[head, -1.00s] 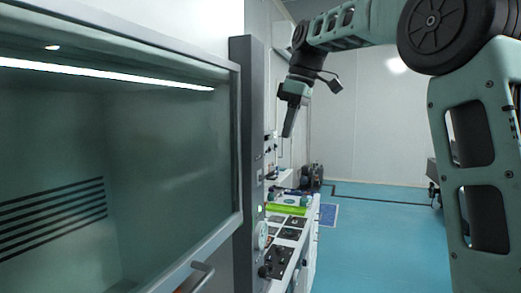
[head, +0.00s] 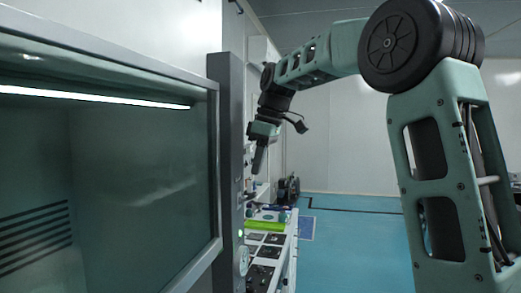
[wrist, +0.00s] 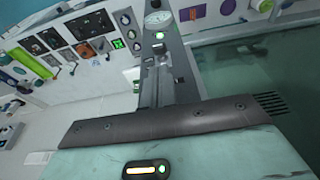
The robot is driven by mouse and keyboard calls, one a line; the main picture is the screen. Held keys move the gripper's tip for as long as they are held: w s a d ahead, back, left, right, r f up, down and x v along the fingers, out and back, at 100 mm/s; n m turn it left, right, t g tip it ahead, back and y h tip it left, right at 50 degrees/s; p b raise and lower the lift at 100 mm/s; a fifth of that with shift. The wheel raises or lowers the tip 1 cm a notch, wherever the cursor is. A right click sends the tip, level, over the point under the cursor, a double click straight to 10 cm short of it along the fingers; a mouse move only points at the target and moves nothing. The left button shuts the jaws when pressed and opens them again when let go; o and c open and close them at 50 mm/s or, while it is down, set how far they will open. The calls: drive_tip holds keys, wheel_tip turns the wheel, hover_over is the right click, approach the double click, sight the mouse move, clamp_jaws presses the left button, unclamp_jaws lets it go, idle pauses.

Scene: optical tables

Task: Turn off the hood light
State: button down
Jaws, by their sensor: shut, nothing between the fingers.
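The hood (head: 130,190) fills the left of the head view, and its light (head: 95,97) is a bright white strip, lit, under the top edge. The grey control column (head: 228,130) stands at the hood's right edge, with a small green lamp (head: 241,233) and a round gauge (head: 244,260). My gripper (head: 256,168) is shut and empty, pointing down just right of the column in the picture. Contact with the column cannot be told. In the wrist view the column (wrist: 178,60) lies ahead, with small dark controls below a gauge (wrist: 158,20). Which control works the light cannot be told.
A white bench (head: 290,262) with dark square panels and a green item (head: 264,225) stands beyond the column. Blue floor (head: 345,245) is open to the right. The hood's glass (wrist: 260,75) shows at the right of the wrist view.

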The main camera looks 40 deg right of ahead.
sight(252, 196)
drive_tip(key=p+x, duration=0.1)
drive_tip(key=x, duration=0.3)
drive_tip(key=shift+a+f, duration=0.1)
drive_tip(key=shift+f, duration=0.1)
drive_tip(key=shift+w+f, duration=0.1)
drive_tip(key=shift+f+b, duration=0.1)
drive_tip(key=shift+b, duration=0.4)
